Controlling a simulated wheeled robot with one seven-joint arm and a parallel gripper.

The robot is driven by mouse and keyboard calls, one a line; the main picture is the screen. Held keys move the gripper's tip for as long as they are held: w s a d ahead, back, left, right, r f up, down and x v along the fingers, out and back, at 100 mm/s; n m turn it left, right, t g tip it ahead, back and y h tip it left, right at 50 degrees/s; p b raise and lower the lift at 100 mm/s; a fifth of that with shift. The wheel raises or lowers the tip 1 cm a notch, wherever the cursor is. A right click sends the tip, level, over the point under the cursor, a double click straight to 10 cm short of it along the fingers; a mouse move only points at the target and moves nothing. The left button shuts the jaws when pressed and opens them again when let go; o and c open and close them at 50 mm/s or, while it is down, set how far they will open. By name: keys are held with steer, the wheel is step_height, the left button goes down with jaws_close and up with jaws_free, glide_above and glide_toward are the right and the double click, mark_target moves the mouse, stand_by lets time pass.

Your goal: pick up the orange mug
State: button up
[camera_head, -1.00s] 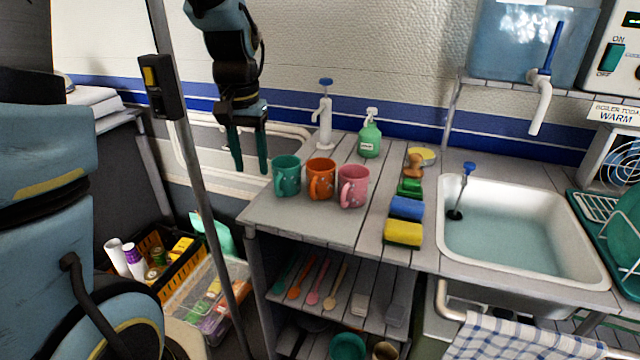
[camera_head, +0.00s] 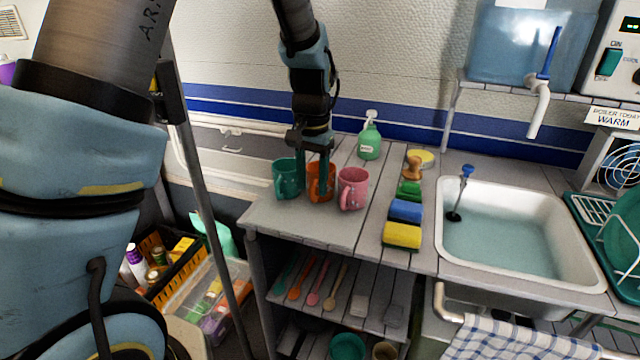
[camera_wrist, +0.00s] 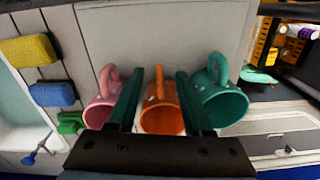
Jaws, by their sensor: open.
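The orange mug (camera_head: 320,183) stands upright on the grey worktop between a teal mug (camera_head: 287,178) on its left and a pink mug (camera_head: 352,189) on its right. My gripper (camera_head: 313,194) is open, fingers pointing down, over the orange mug and partly hiding it. In the wrist view the orange mug (camera_wrist: 161,117) shows between the two fingers of my gripper (camera_wrist: 158,90), with its handle towards the top of the picture. The pink mug (camera_wrist: 101,110) and teal mug (camera_wrist: 222,103) lie just outside the fingers. Whether the fingers touch any mug I cannot tell.
A green soap bottle (camera_head: 369,138) stands behind the mugs. The worktop (camera_head: 310,225) in front of the mugs is clear.

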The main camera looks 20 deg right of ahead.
mark_target(312, 189)
steer(key=shift+f+p, duration=0.3)
steer(key=shift+f, duration=1.5)
jaws_close()
